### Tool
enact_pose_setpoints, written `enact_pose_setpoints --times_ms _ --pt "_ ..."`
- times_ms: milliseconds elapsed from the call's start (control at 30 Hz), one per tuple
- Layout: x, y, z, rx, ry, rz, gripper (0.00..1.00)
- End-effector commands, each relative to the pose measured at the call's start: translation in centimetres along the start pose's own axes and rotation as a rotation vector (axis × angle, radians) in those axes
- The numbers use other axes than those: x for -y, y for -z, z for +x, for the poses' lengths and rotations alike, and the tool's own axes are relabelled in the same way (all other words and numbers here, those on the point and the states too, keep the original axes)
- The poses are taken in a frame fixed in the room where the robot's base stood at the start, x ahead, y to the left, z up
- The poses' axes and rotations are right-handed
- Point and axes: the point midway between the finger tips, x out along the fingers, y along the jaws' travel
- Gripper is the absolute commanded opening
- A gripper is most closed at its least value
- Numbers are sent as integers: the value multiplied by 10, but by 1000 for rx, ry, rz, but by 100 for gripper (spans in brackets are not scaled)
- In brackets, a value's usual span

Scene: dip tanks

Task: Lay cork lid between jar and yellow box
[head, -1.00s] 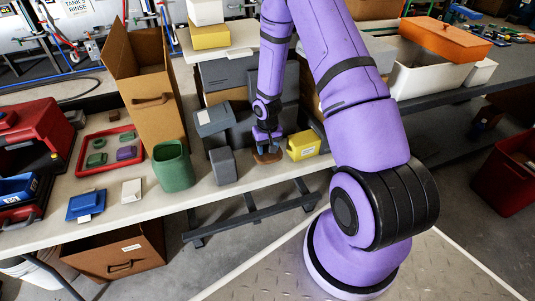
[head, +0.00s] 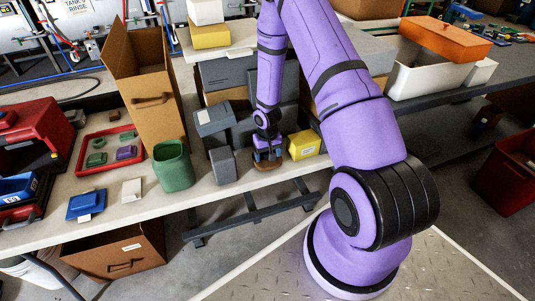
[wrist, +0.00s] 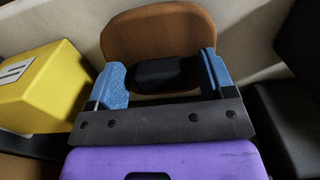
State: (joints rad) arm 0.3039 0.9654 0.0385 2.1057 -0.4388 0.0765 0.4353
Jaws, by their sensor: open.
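The brown cork lid (head: 266,166) appears to lie on the pale bench near its front edge, left of the yellow box (head: 304,144). In the wrist view the lid (wrist: 158,34) has a dark knob (wrist: 160,73). My gripper (head: 267,154) is over the lid. Its blue fingers are open, one on each side of the knob in the wrist view (wrist: 162,76); contact with the knob is unclear. The yellow box (wrist: 40,88) is apart from the fingers. A green open-topped container (head: 173,165), probably the jar, stands farther left.
A small grey box (head: 222,165) stands between the green container and the lid. Larger grey boxes (head: 214,118) stand behind. A red tray (head: 83,165), a blue box (head: 86,204) and a white block (head: 131,190) are left. The bench's front edge is close to the lid.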

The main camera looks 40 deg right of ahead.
Motion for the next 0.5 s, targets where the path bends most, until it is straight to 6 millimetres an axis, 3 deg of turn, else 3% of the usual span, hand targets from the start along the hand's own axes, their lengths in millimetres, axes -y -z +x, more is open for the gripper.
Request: enact_pose_setpoints --times_ms 233,500 --pt "0 1 -15 -3 1 1 76" --pt "0 1 -61 -4 1 1 76"
